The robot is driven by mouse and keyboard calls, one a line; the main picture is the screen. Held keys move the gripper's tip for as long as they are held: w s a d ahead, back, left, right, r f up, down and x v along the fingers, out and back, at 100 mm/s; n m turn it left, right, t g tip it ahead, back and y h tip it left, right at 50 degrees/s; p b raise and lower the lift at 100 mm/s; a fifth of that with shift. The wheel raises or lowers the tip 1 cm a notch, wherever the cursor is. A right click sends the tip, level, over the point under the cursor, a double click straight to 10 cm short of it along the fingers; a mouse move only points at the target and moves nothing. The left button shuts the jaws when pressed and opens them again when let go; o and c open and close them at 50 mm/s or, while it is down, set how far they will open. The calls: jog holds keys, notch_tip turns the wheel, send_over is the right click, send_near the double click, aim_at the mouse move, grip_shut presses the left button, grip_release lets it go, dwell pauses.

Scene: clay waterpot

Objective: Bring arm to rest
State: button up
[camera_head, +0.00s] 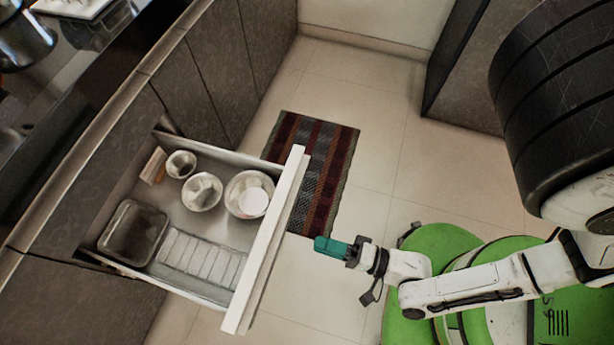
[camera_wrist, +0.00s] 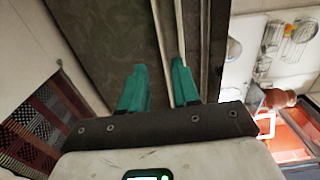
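My gripper (camera_head: 330,246) has teal fingers and is held out in front of my green base, to the right of an open drawer's front. In the wrist view my gripper (camera_wrist: 159,84) has its two fingers apart with nothing between them. My white arm (camera_head: 475,284) reaches left over the base. In the head view the fingers seem close together because they are seen from the side.
The open drawer (camera_head: 292,190) holds several bowls (camera_head: 202,191), a grey tray (camera_head: 133,232) and a ribbed white item (camera_head: 201,257). A striped rug (camera_head: 335,150) lies on the tiled floor. A counter (camera_head: 95,125) runs along the left. A brown rounded thing (camera_wrist: 279,98) shows in the wrist view.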

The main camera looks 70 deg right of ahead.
jog(key=shift+s, duration=0.8)
